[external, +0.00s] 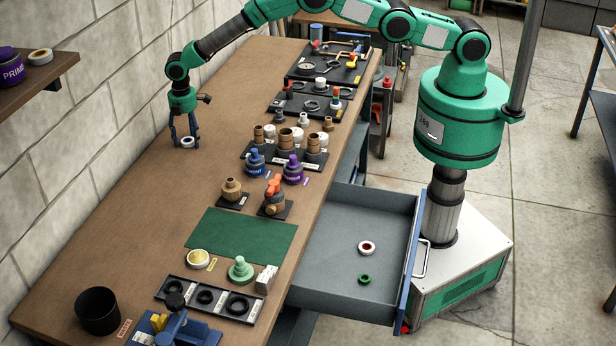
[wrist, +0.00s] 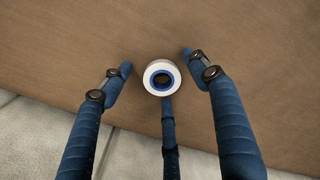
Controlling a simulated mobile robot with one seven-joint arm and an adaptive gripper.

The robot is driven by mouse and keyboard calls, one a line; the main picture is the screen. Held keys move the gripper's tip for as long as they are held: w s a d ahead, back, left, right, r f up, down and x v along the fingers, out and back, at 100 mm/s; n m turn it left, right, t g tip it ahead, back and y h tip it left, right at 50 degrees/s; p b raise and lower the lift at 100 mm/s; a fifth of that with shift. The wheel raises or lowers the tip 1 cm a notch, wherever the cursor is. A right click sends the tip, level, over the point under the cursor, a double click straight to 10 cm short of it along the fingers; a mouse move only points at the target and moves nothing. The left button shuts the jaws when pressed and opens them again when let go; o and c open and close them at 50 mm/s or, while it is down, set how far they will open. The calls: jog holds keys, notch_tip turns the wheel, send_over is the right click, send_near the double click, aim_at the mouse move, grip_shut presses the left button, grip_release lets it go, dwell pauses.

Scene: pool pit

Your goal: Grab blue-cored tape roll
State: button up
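The blue-cored tape roll (wrist: 150,75) is white with a blue inner ring. It lies flat on the brown workbench near the wall, and it also shows in the external view (external: 187,142). My gripper (wrist: 155,72) points down over it with its blue fingers spread. One finger is on the left of the roll, one on the right, and a third reaches up to its near edge in the wrist view. Gaps show between the roll and the two side fingers. Whether the third finger touches the roll I cannot tell. In the external view my gripper (external: 184,137) is around the roll.
A white block wall runs along the bench's left side. Fittings and blue and purple jars (external: 291,170) stand to the right. An open drawer (external: 330,270) holds a red-cored roll (external: 367,247) and a green ring (external: 364,279). A shelf (external: 35,85) holds another roll (external: 41,56).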

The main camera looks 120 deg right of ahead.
jog(key=c, duration=0.8)
jog(key=shift+r, duration=0.15)
jog(key=shift+r, duration=1.65)
jog(key=s+a, duration=0.2)
jog(key=s, duration=0.2)
jog(key=s+a+r, duration=0.1)
jog(key=s+a, duration=0.1)
jog(key=s, duration=0.3)
jog(key=s+a, duration=0.2)
jog(key=s, duration=0.3)
jog(key=shift+s+a+r, duration=0.25)
jog(key=shift+a, duration=0.05)
